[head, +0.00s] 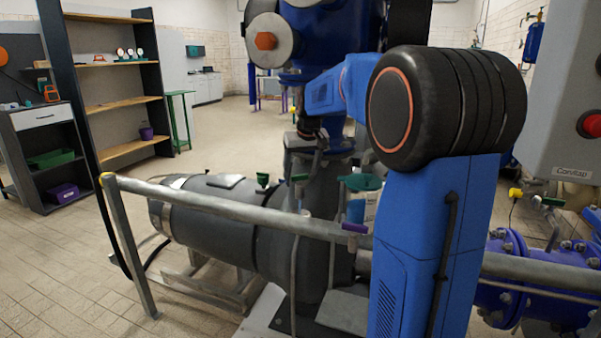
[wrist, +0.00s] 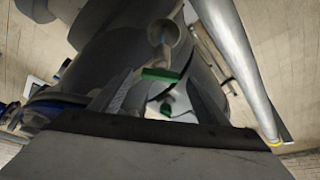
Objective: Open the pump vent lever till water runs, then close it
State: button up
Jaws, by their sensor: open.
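A small green lever handle (head: 300,178) shows near the top of the grey pump body (head: 212,212) in the head view. In the wrist view a green handle (wrist: 160,74) lies across a pale metal fitting, between the finger tips. A second green piece (wrist: 166,108) shows lower, closer to the palm. My gripper (wrist: 160,84) is open, one finger on each side of the green handle. I cannot tell whether the fingers touch it. In the head view my gripper is small and dark above the pump, with its fingers unclear. I see no running water.
A metal guard rail (head: 225,207) crosses in front of the pump; it also shows at the right in the wrist view (wrist: 232,52). Floor at the left is open before the shelf (head: 120,101).

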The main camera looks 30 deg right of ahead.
jog(key=shift+w+f, duration=0.2)
jog(key=shift+f, duration=0.25)
jog(key=c, duration=1.1)
jog(key=shift+o, duration=0.3)
jog(key=shift+m, duration=0.3)
jog(key=m, duration=0.2)
jog(key=m+h, duration=0.1)
jog(key=m, duration=0.1)
jog(key=shift+w+a+g+h, duration=0.1)
jog(key=shift+a+g+h, duration=0.05)
jog(key=shift+g+h, duration=0.2)
jog(key=shift+m+g+h, duration=0.45)
jog(key=shift+m, duration=1.25)
